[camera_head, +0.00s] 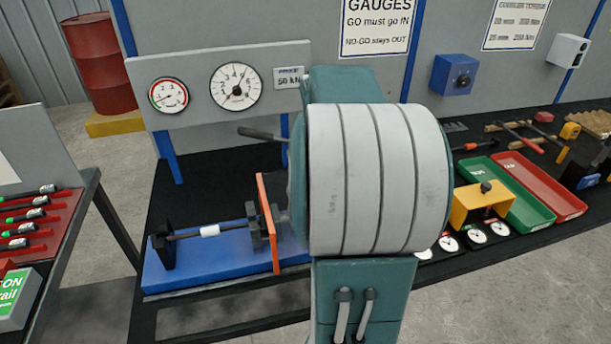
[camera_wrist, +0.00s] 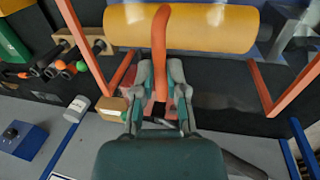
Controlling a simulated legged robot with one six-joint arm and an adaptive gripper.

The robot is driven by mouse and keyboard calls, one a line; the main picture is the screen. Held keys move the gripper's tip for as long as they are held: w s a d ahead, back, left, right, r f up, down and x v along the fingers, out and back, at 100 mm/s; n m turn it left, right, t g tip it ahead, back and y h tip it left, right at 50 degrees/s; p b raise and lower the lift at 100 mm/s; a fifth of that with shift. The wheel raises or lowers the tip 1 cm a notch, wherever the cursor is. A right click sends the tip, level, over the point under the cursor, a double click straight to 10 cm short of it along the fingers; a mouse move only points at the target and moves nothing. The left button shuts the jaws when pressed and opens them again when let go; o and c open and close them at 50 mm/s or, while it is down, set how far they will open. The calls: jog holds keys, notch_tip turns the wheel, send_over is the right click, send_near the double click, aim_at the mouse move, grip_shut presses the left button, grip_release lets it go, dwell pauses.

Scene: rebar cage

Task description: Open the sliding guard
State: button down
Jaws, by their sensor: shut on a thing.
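The sliding guard shows in the head view as a narrow upright orange frame (camera_head: 267,222) across the blue bed of a test machine (camera_head: 190,260). In the wrist view the guard's orange frame (camera_wrist: 271,88) spans both sides, with an orange handle (camera_wrist: 161,45) in the middle. My gripper (camera_wrist: 161,78) is shut on that handle, one finger on each side. In the head view my arm hides the gripper and the right part of the guard. A bar with a white band (camera_head: 209,230) lies along the blue bed, left of the orange frame.
A gauge panel (camera_head: 206,80) stands behind the machine, with a dark lever (camera_head: 262,134) below it. A yellow cylinder (camera_wrist: 225,27) lies beyond the handle in the wrist view.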

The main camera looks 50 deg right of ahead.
jog(key=shift+s+d+f, duration=0.1)
jog(key=shift+s+d, duration=0.55)
jog(key=shift+d, duration=0.2)
jog(key=c, duration=0.7)
grip_release()
jog(key=shift+r, duration=0.2)
jog(key=r, duration=0.3)
jog(key=w+a+r, duration=0.1)
jog(key=r, duration=0.3)
jog(key=a+r, duration=0.1)
jog(key=r, duration=0.3)
jog(key=shift+w+r, duration=0.2)
jog(key=shift+w, duration=0.05)
